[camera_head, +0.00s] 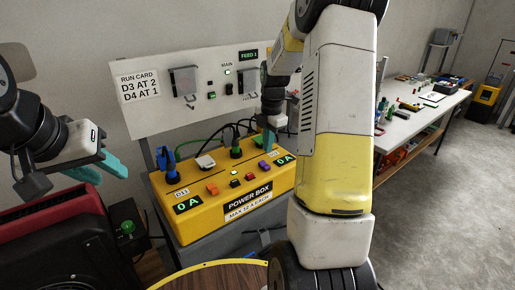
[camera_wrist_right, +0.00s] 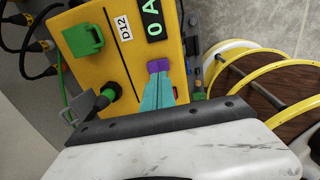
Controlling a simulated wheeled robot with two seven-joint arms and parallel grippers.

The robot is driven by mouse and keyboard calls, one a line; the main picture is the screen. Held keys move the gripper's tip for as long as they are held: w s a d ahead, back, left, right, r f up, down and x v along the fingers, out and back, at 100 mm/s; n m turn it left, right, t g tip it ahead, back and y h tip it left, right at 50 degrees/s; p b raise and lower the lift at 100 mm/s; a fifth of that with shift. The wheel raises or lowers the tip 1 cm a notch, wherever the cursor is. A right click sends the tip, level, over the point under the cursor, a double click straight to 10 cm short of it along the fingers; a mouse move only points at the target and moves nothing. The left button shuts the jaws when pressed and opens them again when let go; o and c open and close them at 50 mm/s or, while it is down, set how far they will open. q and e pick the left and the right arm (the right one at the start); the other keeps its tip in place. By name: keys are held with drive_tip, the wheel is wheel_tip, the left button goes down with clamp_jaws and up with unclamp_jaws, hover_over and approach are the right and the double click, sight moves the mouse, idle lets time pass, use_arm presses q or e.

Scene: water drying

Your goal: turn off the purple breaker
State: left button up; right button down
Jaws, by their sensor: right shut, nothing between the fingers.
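The purple breaker (camera_head: 264,166) sits on the top of the yellow power box (camera_head: 190,222), toward its right end. It also shows in the right wrist view (camera_wrist_right: 158,66), beside a "0 A" display. My right gripper (camera_head: 270,145) is over that end of the box. Its teal fingers (camera_wrist_right: 158,84) are together and empty, with the tips at the near edge of the purple breaker. I cannot tell whether they touch it. The breaker's switch position is too small to read. My left gripper (camera_head: 100,171) is open and empty, left of the box.
An orange switch (camera_head: 212,189) and several small buttons share the box top. Plugs and cables stand along its back edge. A white run card panel (camera_head: 150,105) rises behind. A red and black machine (camera_head: 60,240) stands at left.

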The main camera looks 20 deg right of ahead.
wheel_tip(320, 180, up, 8)
drive_tip(key=shift+s, duration=0.25)
drive_tip(key=shift+f, duration=0.1)
